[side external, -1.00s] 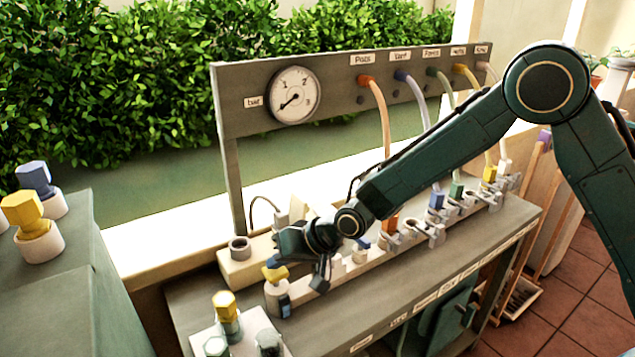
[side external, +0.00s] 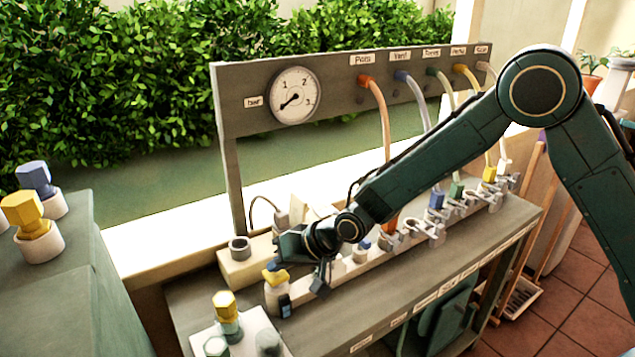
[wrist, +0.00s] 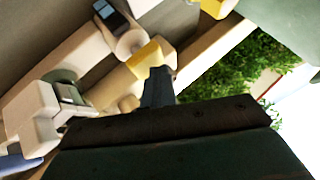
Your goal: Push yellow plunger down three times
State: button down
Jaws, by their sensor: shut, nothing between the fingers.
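The yellow plunger (side external: 275,277) tops a white cylinder (side external: 278,297) with a small dark display, at the left end of the bench rail. In the wrist view, the yellow plunger (wrist: 150,58) shows just beyond my fingertips. My gripper (side external: 274,266) is shut and empty, with its fingertips at the top of the plunger. The fingers (wrist: 157,84) hide part of the plunger in the wrist view. They seem to touch it, but the exact contact is hard to see.
A pressure gauge (side external: 294,96) hangs on the grey panel behind, its needle low. A white tray (side external: 240,332) with capped bottles sits in front. Valves and hoses line the rail to the right. More capped items stand on the green cabinet (side external: 60,290) at left.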

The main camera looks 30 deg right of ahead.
aim_at(281, 275)
dwell(0.4)
jog(key=shift+r, duration=1.2)
jog(key=shift+r, duration=2.9)
